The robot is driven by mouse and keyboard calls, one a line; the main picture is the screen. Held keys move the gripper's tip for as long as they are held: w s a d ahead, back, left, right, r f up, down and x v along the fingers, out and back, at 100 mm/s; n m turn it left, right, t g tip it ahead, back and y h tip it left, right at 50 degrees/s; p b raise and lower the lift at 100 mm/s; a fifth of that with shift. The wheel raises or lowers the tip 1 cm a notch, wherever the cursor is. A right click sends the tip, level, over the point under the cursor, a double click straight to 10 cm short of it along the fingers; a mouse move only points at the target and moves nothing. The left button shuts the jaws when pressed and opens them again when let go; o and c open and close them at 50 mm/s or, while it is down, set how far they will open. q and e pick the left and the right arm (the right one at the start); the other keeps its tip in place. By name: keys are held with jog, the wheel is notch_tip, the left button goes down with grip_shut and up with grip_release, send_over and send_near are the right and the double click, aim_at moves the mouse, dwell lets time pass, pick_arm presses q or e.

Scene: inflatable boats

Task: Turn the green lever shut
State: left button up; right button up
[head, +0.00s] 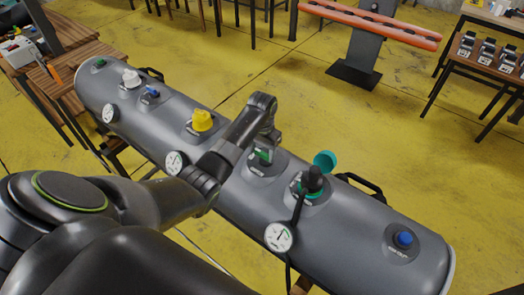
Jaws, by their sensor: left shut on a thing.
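The green lever (263,155) sits on a round dark fitting on top of the grey inflatable tube (355,232), near the middle of the head view. My left gripper (267,147) reaches down over it from the left and is shut on it. The fingers hide part of the lever, so its exact angle is hard to tell. My right gripper does not show.
Along the tube are a yellow cap (202,120), a white cap (131,78), blue knobs (404,239) and several gauges (278,237). A black hose connector (312,180) with an open teal cap (325,160) stands just right of the lever. Yellow floor lies beyond.

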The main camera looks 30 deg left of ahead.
pick_arm(q)
jog(key=shift+w+m, duration=0.1)
jog(key=shift+m, duration=0.2)
jog(key=o, duration=1)
